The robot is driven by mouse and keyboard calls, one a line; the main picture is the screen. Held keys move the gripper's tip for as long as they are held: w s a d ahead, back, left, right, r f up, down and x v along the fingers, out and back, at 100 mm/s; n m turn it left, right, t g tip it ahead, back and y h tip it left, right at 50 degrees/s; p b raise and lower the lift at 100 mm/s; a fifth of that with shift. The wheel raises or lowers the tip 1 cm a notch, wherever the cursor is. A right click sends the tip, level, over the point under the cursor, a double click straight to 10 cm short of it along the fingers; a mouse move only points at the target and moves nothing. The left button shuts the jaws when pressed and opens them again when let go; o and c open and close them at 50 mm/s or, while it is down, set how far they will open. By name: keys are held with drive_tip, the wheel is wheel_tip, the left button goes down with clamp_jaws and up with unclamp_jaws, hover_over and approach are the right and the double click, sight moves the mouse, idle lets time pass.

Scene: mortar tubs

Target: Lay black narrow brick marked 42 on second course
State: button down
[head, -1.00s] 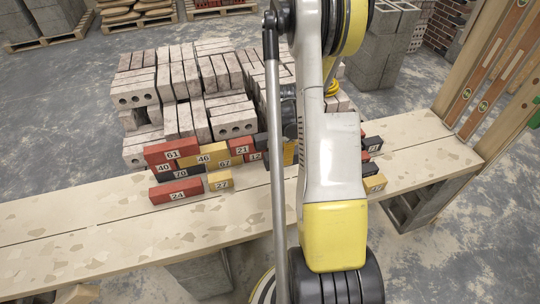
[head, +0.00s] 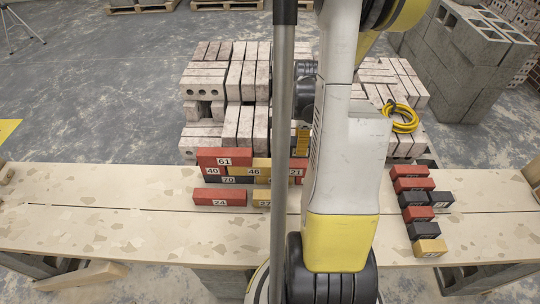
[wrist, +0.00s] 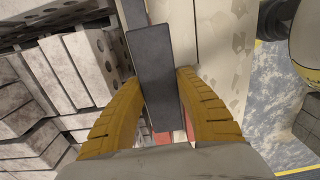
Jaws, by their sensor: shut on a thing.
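My gripper (wrist: 155,112) has yellow fingers and is shut on a long dark brick (wrist: 150,70) in the wrist view. No number shows on the brick, so I cannot read it as 42. In the head view my arm hides most of the gripper; only a bit of yellow finger (head: 302,140) shows, near the right end of the small brick wall. The wall has a black brick marked 70 (head: 228,180), red 40 (head: 211,171), yellow 46 (head: 254,171) and, on top, red 61 (head: 224,157). The wall's right part is hidden.
The wall stands on a plank bench (head: 110,220). Red 24 (head: 219,197) and a yellow brick (head: 261,198) lie in front of it. Several loose bricks, including a yellow one (head: 430,247), lie at right. Stacked pale bricks (head: 240,80) stand behind. The bench's left part is clear.

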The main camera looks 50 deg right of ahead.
drive_tip(key=w+f+b, duration=0.1)
drive_tip(key=w, duration=0.1)
drive_tip(key=w+a+f, duration=0.1)
drive_tip(key=w+f, duration=0.1)
drive_tip(key=w, duration=0.1)
drive_tip(key=w+a+f+b, duration=0.1)
drive_tip(key=w+f, duration=0.1)
drive_tip(key=w, duration=0.1)
drive_tip(key=shift+a+f+b, duration=0.15)
drive_tip(key=shift+a+b, duration=0.1)
drive_tip(key=shift+b, duration=0.05)
drive_tip(key=shift+f+b, duration=1)
drive_tip(key=shift+f, duration=0.95)
drive_tip(key=shift+f, duration=0.1)
drive_tip(key=c, duration=1)
unclamp_jaws()
drive_tip(key=shift+o, duration=0.2)
